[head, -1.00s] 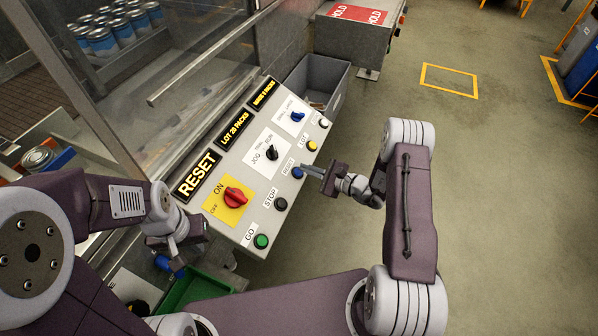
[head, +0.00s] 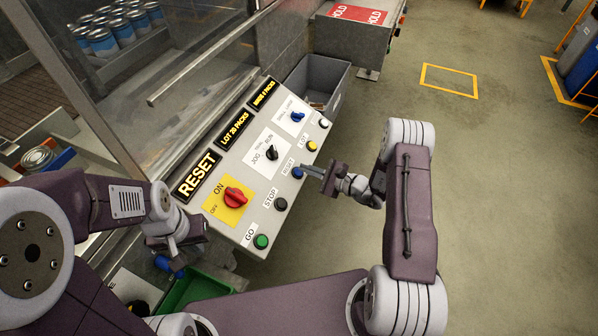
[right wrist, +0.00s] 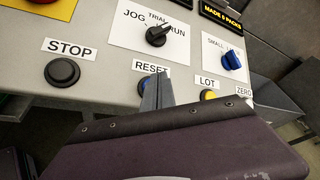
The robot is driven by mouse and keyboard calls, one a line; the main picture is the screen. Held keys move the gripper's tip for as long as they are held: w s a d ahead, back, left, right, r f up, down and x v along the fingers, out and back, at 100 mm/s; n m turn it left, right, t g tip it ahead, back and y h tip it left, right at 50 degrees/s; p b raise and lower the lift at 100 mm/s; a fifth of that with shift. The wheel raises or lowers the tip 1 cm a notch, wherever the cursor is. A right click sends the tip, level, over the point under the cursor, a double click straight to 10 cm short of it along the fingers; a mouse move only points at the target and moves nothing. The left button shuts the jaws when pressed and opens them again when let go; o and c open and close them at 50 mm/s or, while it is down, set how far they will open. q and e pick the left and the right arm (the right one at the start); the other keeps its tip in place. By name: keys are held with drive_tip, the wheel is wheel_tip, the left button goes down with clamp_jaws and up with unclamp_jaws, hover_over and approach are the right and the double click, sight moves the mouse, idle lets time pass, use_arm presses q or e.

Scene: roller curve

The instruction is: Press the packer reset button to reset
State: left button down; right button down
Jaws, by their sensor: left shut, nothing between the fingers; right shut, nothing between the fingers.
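The blue reset button (head: 297,172) sits on the sloped grey control panel (head: 236,232), under a RESET label. My right gripper (head: 304,167) is shut and empty, with its fingertips at the button. In the right wrist view the shut fingers (right wrist: 157,92) cover part of the blue button (right wrist: 141,86); I cannot tell whether they touch it or are just above it. A lit display (head: 197,176) on the panel reads RESET. My left gripper (head: 179,266) is shut and empty, low to the left of the panel.
Beside the reset button are a black STOP button (head: 281,204) and a yellow LOT button (head: 312,146). A green GO button (head: 261,241) and a red switch (head: 235,197) are nearer. A grey bin (head: 335,88) stands beyond the panel. Open floor lies to the right.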

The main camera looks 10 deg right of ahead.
idle(0.4)
drive_tip(key=shift+w+a+f+b, duration=0.15)
drive_tip(key=shift+a+f+b, duration=0.05)
drive_tip(key=shift+f+b, duration=0.2)
drive_tip(key=shift+w+a+f+b, duration=0.1)
drive_tip(key=shift+a+f+b, duration=0.05)
drive_tip(key=shift+f+b, duration=0.3)
idle(0.5)
drive_tip(key=shift+r, duration=0.2)
drive_tip(key=shift+s+d+r+p, duration=0.15)
drive_tip(key=shift+d+r+p, duration=0.1)
drive_tip(key=shift+r, duration=0.1)
drive_tip(key=shift+s+d+r+p, duration=0.1)
drive_tip(key=shift+r+p, duration=0.15)
drive_tip(key=shift+r, duration=0.1)
drive_tip(key=r+p, duration=0.1)
drive_tip(key=s+d+r+p, duration=0.1)
drive_tip(key=r, duration=0.1)
drive_tip(key=d+r+p, duration=0.1)
drive_tip(key=shift+s+r, duration=0.15)
drive_tip(key=shift+s, duration=0.05)
